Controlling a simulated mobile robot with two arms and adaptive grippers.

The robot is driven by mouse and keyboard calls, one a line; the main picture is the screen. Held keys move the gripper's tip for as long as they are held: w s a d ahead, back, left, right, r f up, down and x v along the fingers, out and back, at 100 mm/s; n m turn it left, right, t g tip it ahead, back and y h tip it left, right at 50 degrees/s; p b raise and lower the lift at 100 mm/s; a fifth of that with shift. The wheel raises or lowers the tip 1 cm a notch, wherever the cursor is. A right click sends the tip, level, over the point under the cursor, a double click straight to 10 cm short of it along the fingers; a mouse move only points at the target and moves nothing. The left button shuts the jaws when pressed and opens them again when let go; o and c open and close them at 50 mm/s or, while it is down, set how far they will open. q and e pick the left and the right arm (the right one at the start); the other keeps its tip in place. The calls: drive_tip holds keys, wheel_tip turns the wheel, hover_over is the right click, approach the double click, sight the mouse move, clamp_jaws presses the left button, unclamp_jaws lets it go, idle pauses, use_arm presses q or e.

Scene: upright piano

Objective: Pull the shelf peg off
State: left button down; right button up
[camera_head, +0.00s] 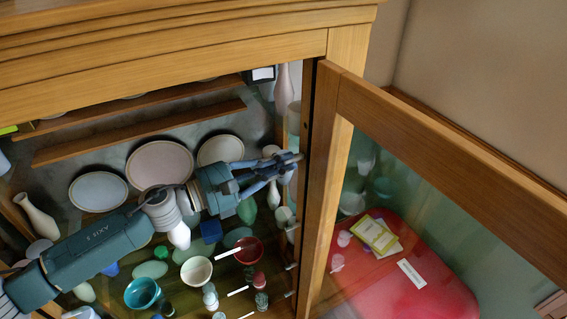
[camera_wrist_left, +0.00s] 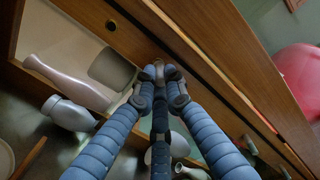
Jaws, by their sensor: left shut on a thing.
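My left gripper (camera_head: 290,161) reaches across the cabinet to its inner right side, beside the door frame. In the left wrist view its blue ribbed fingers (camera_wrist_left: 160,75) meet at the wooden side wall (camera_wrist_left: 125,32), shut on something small. The shelf peg itself is hidden between the fingertips, so I cannot tell how far it sits in the wall. A dark round spot (camera_wrist_left: 110,25) shows on the wood near the fingertips. My right gripper is in neither view.
The glass door (camera_head: 440,130) stands open at the right. A narrow wooden shelf (camera_head: 140,130) runs behind.

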use_arm(q)
drive_tip(key=shift+b+v, duration=0.55)
drive_tip(key=shift+v, duration=0.75)
drive_tip(key=shift+a, duration=0.1)
wheel_tip(320, 180, up, 6)
drive_tip(key=s+a+p, duration=0.1)
drive_tip(key=a+p, duration=0.1)
drive_tip(key=shift+s+a, duration=0.2)
idle(0.7)
drive_tip(key=shift+r+p, duration=0.1)
drive_tip(key=shift+p, duration=0.2)
